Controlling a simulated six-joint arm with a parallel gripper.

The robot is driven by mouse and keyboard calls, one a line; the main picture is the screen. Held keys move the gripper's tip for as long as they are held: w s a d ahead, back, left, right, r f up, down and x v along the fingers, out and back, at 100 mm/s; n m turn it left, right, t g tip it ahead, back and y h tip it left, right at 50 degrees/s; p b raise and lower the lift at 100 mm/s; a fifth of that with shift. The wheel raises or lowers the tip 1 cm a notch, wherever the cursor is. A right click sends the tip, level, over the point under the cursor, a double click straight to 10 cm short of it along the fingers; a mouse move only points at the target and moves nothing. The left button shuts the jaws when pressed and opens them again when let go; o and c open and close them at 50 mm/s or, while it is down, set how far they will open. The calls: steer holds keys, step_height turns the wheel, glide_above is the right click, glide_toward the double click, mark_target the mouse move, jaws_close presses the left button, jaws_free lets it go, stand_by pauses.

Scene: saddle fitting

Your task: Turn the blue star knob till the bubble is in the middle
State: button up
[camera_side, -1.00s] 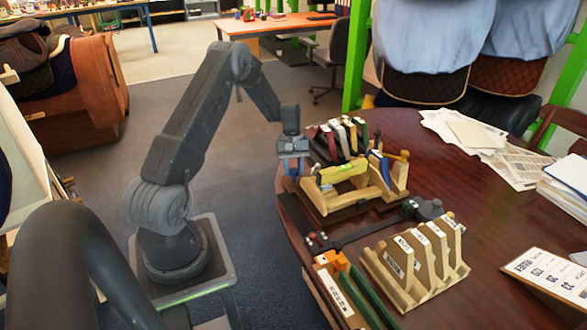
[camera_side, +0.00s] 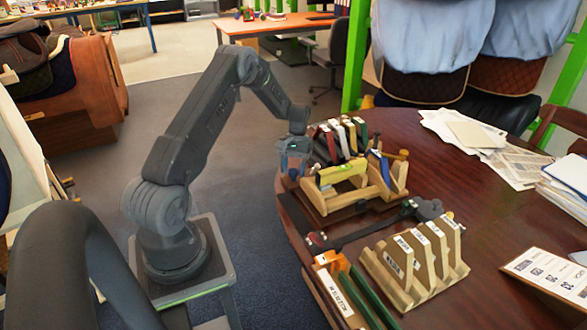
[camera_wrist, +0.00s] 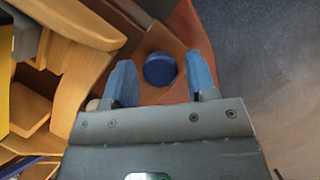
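The round blue knob (camera_wrist: 159,69) shows in the wrist view, between the two blue fingers of my gripper (camera_wrist: 160,60). The fingers are open, with a gap on each side of the knob. In the side view my gripper (camera_side: 293,162) hangs at the near left end of the wooden fixture (camera_side: 358,200); the knob cannot be made out there. A yellow-green level (camera_side: 340,173) lies across the fixture. Its bubble is too small to read. A yellow strip at the wrist view's left edge may be the level.
A rack of coloured pieces (camera_side: 340,138) stands behind the fixture. A wooden rack with labelled boards (camera_side: 415,262) and a dark strap-like tool (camera_side: 370,228) are in front. Papers (camera_side: 485,140) lie at the right.

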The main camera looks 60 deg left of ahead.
steer(key=shift+o, duration=0.4)
steer(key=shift+r, duration=0.1)
steer(key=v, duration=1.3)
steer(key=shift+a+r, duration=0.2)
steer(key=shift+r, duration=0.05)
steer(key=shift+f, duration=0.15)
steer(key=x, duration=1.3)
steer(key=shift+d+f, duration=0.2)
steer(key=shift+d, duration=0.05)
